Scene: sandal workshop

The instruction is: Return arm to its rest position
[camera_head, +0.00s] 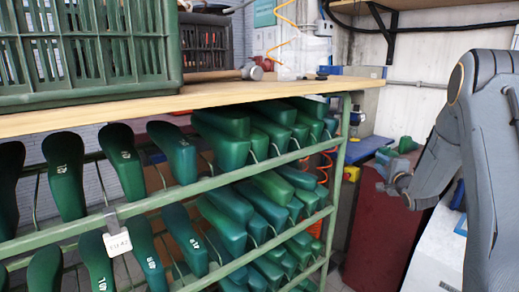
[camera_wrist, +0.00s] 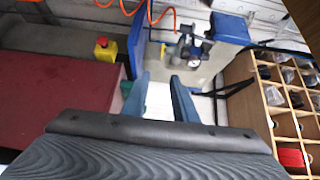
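My gripper (camera_wrist: 160,84) shows in the wrist view as two blue fingers set apart, with a gap between them. Nothing is clearly held in the gap; a bit of green shows around the left finger, and I cannot tell what it belongs to. In the head view my arm is at the right edge, bent, with my gripper (camera_head: 382,178) pointing left in front of the dark red cabinet (camera_head: 378,235). It is apart from the shelf rack.
A green rack (camera_head: 190,192) of green shoe lasts fills the left and middle. A green crate (camera_head: 90,50) and a hammer (camera_head: 240,73) lie on its wooden top. In the wrist view, a blue-and-grey machine (camera_wrist: 190,50) stands ahead, with a wooden compartment shelf (camera_wrist: 262,110) at right.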

